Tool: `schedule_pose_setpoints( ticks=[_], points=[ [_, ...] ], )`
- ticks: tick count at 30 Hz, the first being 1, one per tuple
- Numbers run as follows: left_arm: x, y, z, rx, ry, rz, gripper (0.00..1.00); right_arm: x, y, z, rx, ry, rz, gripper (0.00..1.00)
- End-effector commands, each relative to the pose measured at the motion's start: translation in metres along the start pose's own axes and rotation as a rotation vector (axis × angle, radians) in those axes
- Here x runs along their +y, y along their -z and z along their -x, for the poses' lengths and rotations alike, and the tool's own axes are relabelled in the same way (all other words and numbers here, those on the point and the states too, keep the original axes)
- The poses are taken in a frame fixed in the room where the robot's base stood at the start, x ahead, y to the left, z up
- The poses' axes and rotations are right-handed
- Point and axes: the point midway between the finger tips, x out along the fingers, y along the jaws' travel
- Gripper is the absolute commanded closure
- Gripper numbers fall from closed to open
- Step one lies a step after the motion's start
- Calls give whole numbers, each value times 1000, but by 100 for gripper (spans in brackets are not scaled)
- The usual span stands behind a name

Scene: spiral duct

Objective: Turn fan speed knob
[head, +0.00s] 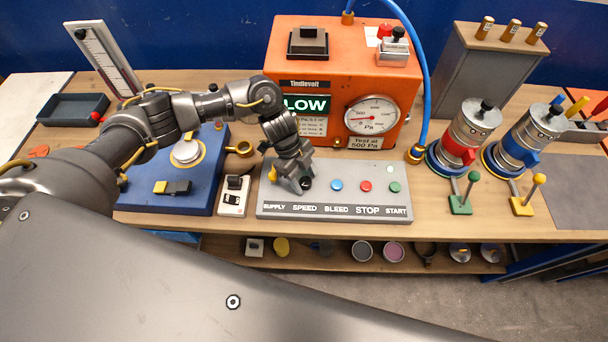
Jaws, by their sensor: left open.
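The grey control panel (330,203) lies at the front of the bench, with labels SUPPLY, SPEED, BLEED, STOP and START along its front edge. The black speed knob (306,183) sits above the SPEED label and is partly covered by my left gripper (294,182). That gripper is open and points down at the knob from above; I cannot tell whether its fingers touch it. A yellow part (272,173) shows above SUPPLY, just left of the gripper. My right gripper is not in view.
Behind the panel stands an orange tester (343,85) with a LOW display and a round gauge (372,115). Blue (336,185), red (366,186) and green (394,187) buttons sit right of the knob. A small switch box (233,202) stands close to the panel's left side.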

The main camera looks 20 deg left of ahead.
Motion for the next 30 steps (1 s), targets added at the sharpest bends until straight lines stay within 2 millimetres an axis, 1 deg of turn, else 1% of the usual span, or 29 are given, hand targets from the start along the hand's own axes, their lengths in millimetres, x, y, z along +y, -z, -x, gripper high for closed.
schedule_pose_setpoints(
  ticks=[5,6,15,16,23,30],
  points=[
    [0,0,0,0,0,0,45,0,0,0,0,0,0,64],
    [0,0,0,0,0,0,48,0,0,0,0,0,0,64],
    [0,0,0,0,0,0,87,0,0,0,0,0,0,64],
    [0,0,0,0,0,0,90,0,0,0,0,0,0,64],
    [-1,-1,-1,0,-9,-23,90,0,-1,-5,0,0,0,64],
    [-2,-2,-3,-1,-55,-138,90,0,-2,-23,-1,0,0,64]
  ],
)
